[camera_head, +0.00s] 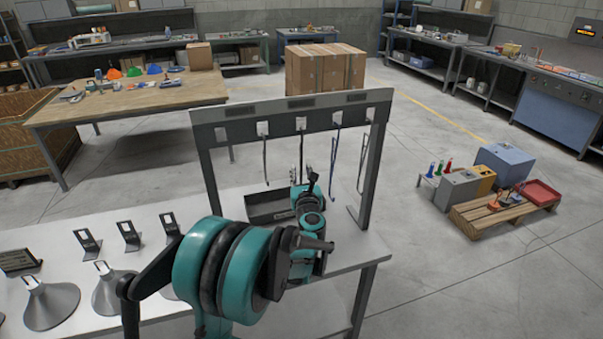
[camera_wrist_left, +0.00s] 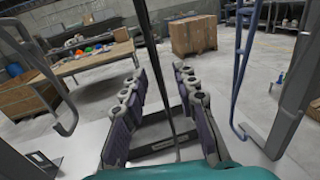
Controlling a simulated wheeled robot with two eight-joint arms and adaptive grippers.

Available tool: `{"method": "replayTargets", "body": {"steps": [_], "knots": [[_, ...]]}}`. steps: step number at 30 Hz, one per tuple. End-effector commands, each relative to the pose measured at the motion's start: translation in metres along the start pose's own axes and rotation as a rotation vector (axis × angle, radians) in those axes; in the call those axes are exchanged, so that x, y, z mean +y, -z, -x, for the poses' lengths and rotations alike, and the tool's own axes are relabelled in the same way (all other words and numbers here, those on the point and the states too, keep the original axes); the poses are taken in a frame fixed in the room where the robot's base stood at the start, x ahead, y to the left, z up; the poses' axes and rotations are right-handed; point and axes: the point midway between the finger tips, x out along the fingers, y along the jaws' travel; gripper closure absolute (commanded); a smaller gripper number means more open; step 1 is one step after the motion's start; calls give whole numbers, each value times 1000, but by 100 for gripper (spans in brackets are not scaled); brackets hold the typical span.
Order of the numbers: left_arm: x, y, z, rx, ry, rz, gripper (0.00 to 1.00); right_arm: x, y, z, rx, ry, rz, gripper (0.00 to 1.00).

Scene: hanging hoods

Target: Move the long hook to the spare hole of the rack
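The grey rack (camera_head: 225,121) stands on the white table. Several thin hooks hang from pale mounts on its top rail. A straight dark hook (camera_head: 301,150), second from the left, appears the long one. Its black rod (camera_wrist_left: 150,38) runs down between my left fingers in the left wrist view. My left gripper (camera_head: 305,188) is open around this rod at the rack; it also shows in the left wrist view (camera_wrist_left: 160,78). A blue hook (camera_head: 333,160) and a grey hook (camera_head: 362,162) hang to the right, another hook (camera_head: 265,158) to the left. I cannot make out the spare hole. My right gripper is out of view.
A dark tray (camera_head: 262,207) lies on the table under the rack. Grey cone-shaped hoods (camera_head: 52,306) and small black stands (camera_head: 130,236) occupy the table's left. The rack's right post (camera_head: 373,165) stands near the table edge.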

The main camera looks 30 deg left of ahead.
Motion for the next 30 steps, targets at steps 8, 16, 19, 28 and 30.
{"method": "replayTargets", "body": {"steps": [8, 16, 19, 28, 30], "knots": [[0, 0, 2, 0, 0, 0, 71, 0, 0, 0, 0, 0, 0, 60], [-1, 0, 45, 0, 3, 0, 71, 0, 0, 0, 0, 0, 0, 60], [-1, 0, 68, 0, 3, 0, 71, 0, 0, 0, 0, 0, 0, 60], [-1, 0, 114, 0, 1, 0, 71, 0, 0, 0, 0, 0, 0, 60], [0, 0, 118, 0, 1, 0, 71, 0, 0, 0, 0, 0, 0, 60]]}}
